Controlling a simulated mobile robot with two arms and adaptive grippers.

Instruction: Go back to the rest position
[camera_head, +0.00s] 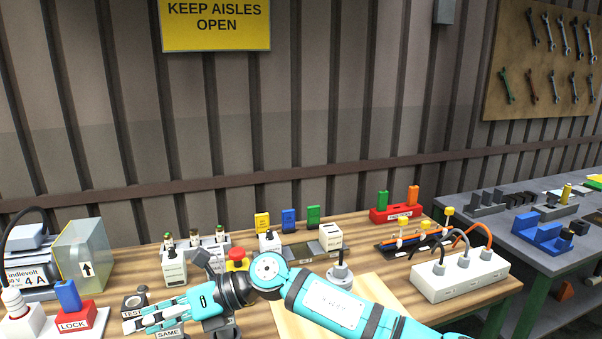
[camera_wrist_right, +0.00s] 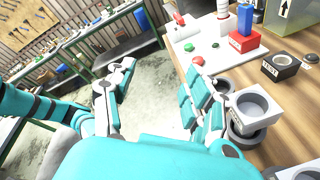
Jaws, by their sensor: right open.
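My right gripper (camera_head: 165,288) reaches in from the lower right and hangs over the front left of the wooden table, its turquoise fingers pointing left. In the right wrist view the gripper (camera_wrist_right: 158,85) is open, with its fingers wide apart and only grey floor and the table edge between them. It holds nothing. A block marked TEST (camera_head: 134,312) stands near the fingertips, and a block marked SAME (camera_head: 166,335) is partly hidden below them. I do not see my left gripper in the head view.
A red LOCK block (camera_head: 78,322) with a blue piece stands at the left. A red button (camera_head: 237,254) stands close behind my right wrist. A white socket strip (camera_head: 460,276) with plugs is at the right. A grey table (camera_head: 545,255) stands further right. A corrugated wall closes the back.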

